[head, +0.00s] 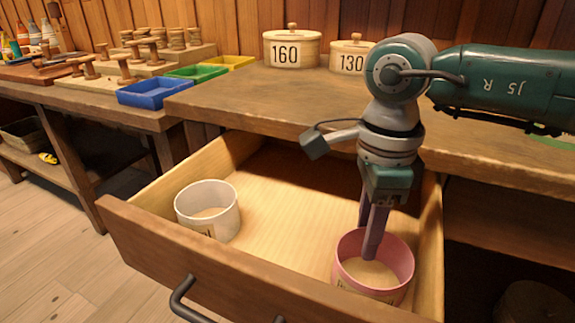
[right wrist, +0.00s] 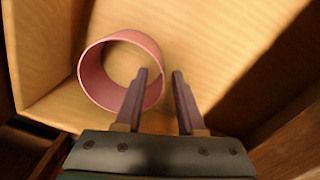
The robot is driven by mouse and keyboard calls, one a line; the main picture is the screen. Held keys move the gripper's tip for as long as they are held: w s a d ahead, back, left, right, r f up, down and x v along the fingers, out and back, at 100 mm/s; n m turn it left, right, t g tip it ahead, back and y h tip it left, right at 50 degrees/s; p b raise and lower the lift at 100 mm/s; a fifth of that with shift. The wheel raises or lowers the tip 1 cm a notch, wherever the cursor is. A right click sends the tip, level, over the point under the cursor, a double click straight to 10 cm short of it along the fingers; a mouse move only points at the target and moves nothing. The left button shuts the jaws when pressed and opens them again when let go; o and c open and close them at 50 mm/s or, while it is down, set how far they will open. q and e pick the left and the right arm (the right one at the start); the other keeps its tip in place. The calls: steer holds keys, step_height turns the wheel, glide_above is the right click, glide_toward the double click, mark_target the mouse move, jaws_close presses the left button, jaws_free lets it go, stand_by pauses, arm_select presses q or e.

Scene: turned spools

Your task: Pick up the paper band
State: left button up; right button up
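Two open-ended bands stand in the pulled-out drawer. A pink band (head: 344,264) with a printed label is at the drawer's front right; it also shows in the right wrist view (right wrist: 92,84). A white band (head: 231,222), also labelled, is at the front left. Bare wood shows through both. My right gripper (head: 372,240) points down at the pink band's far wall. In the right wrist view its fingers (right wrist: 160,72) are apart, one over the band's inside and one outside, with the wall seemingly between them. Nothing is visibly gripped. My left gripper is out of view.
The wooden drawer (head: 270,190) has walls close to the pink band; its middle floor is clear. The worktop above holds round boxes marked 160 (head: 291,48) and 130 (head: 350,55). Blue (head: 153,93), green (head: 197,73) and yellow trays and several spools stand at left.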

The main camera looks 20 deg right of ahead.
jaws_close()
stand_by(0.6)
